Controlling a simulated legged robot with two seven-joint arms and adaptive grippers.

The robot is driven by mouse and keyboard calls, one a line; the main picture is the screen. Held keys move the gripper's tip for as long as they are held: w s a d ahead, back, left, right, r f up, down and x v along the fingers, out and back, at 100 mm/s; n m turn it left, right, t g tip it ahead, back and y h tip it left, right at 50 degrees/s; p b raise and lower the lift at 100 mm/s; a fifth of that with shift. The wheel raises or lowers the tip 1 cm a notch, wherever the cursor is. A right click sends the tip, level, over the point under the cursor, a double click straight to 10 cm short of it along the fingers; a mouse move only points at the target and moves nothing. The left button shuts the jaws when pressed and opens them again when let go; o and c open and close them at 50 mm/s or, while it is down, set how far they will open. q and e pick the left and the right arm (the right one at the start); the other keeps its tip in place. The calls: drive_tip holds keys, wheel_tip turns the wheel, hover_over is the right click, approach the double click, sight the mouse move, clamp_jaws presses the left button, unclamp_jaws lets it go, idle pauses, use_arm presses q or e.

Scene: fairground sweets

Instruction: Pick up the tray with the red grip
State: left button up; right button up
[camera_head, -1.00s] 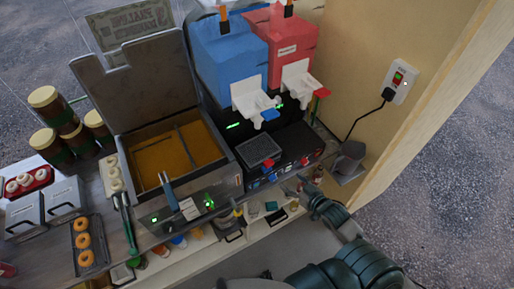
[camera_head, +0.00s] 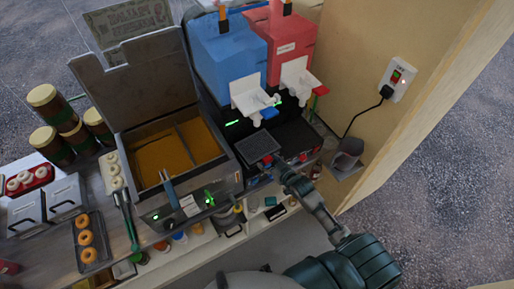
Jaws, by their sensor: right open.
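The dark square tray (camera_head: 257,147) sits under the blue slush machine (camera_head: 228,58), at the front of its black base. Its small red grip (camera_head: 267,160) points toward the front edge and is partly hidden by my right gripper. My right gripper (camera_head: 280,168) is at the tray's front right corner, right by the grip. It is open, and I cannot tell whether the fingers touch the grip. My left gripper is not in view.
A red slush machine (camera_head: 288,45) stands to the right of the blue one. The fryer (camera_head: 180,150) is close on the left. A wall with a socket (camera_head: 397,83) bounds the right side. A grey scoop-like holder (camera_head: 347,158) stands by the wall.

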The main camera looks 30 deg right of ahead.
drive_tip(key=shift+s+d, duration=0.1)
drive_tip(key=shift+d, duration=0.15)
clamp_jaws()
